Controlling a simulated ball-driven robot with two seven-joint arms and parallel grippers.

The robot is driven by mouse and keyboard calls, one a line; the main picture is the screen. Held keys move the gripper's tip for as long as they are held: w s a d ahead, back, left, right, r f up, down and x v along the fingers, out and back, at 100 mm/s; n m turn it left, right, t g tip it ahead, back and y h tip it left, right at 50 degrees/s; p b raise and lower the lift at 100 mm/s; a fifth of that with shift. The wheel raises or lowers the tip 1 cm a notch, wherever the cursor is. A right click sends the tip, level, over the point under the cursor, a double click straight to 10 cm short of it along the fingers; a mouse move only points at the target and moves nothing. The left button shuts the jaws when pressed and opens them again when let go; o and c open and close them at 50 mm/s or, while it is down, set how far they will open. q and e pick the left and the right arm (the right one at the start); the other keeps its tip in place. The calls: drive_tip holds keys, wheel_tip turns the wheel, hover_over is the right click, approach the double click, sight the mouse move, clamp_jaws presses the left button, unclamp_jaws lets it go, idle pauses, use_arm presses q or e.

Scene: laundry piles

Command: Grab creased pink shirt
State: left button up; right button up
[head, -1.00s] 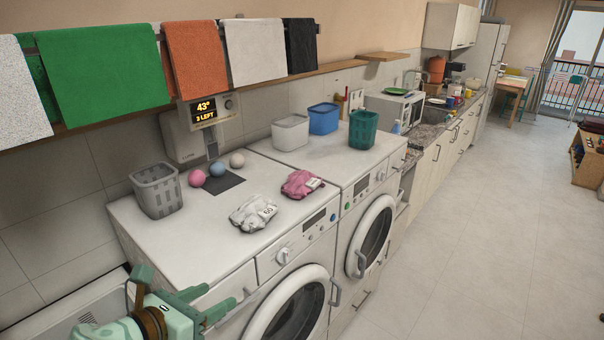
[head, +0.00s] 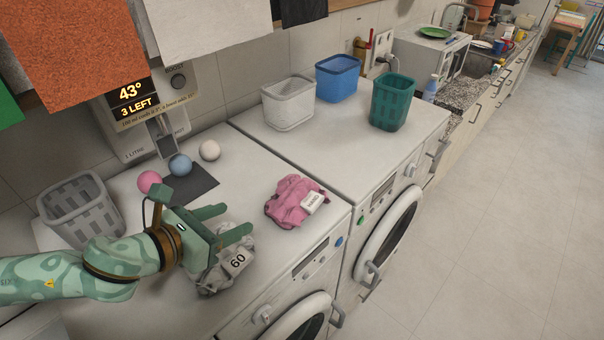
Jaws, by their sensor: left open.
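The creased pink shirt (head: 288,202) lies crumpled on top of the nearer washing machine, close to its right edge. A white tag shows on it. My left gripper (head: 232,222) is open and empty, to the left of the pink shirt and apart from it. It is over a grey-white crumpled garment (head: 216,278) with a tag reading 60, and hides part of it. I cannot tell if the gripper touches that garment. My right gripper is not in view.
Pink (head: 149,181), blue (head: 180,165) and white (head: 209,150) balls sit around a dark mat (head: 200,185). A grey basket (head: 82,212) stands at left. White (head: 288,104), blue (head: 338,78) and green (head: 391,101) baskets stand on the farther machine. Towels hang above.

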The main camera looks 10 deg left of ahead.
sight(289, 192)
use_arm(q)
drive_tip(key=shift+w, duration=0.3)
drive_tip(key=shift+w+d+f+p, duration=0.3)
drive_tip(key=shift+w+d+p, duration=0.1)
drive_tip(key=shift+w+d, duration=0.4)
drive_tip(key=x, duration=0.8)
drive_tip(key=shift+f, duration=0.1)
drive_tip(key=shift+w+d+p, duration=0.1)
drive_tip(key=shift+w+p, duration=0.15)
drive_tip(key=shift+p, duration=0.05)
drive_tip(key=x, duration=0.4)
drive_tip(key=shift+w+d+p, duration=0.3)
drive_tip(key=shift+w, duration=0.1)
drive_tip(key=shift+s+a, duration=0.1)
drive_tip(key=shift+s, duration=0.05)
drive_tip(key=shift+c, duration=0.6)
drive_tip(key=c, duration=1)
drive_tip(key=shift+c, duration=0.2)
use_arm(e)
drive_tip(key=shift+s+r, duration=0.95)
